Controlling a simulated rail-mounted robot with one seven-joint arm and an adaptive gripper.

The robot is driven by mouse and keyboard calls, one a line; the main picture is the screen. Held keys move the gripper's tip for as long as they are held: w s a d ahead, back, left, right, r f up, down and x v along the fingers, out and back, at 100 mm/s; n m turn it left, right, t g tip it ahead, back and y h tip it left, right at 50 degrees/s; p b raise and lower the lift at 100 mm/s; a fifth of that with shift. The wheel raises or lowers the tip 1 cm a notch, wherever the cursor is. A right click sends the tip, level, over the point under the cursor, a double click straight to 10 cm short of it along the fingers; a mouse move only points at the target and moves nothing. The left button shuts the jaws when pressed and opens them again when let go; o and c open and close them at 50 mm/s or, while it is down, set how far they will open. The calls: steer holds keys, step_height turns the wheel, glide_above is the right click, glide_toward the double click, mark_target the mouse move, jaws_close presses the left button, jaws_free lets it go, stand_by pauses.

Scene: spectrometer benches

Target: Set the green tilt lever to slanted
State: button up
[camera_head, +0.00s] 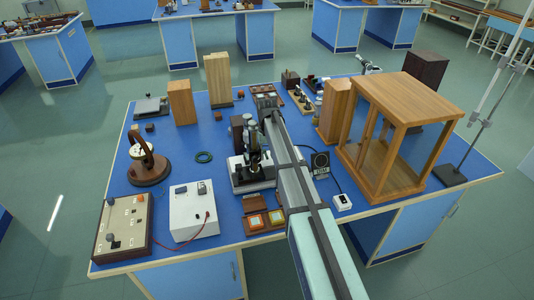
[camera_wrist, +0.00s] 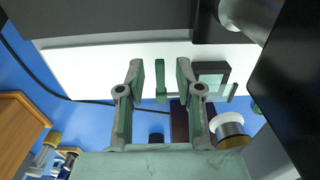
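The green tilt lever (camera_wrist: 160,82) shows in the wrist view as a narrow green bar in front of a white base (camera_wrist: 95,70). It runs straight up and down in that picture; its real tilt is hard to tell. My gripper (camera_wrist: 160,78) is open, with one finger on each side of the lever and a visible gap on both sides. In the head view, a bench instrument with a white base (camera_head: 240,181) and dark upright parts stands beside my arm. There the lever cannot be made out, and my fingertips are not clear.
A green-grey block (camera_wrist: 212,75) lies just right of the right finger, and a dark body fills the wrist view's right side. In the head view, a wooden glazed case (camera_head: 408,95) stands right of my arm.

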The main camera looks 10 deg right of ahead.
jaws_close()
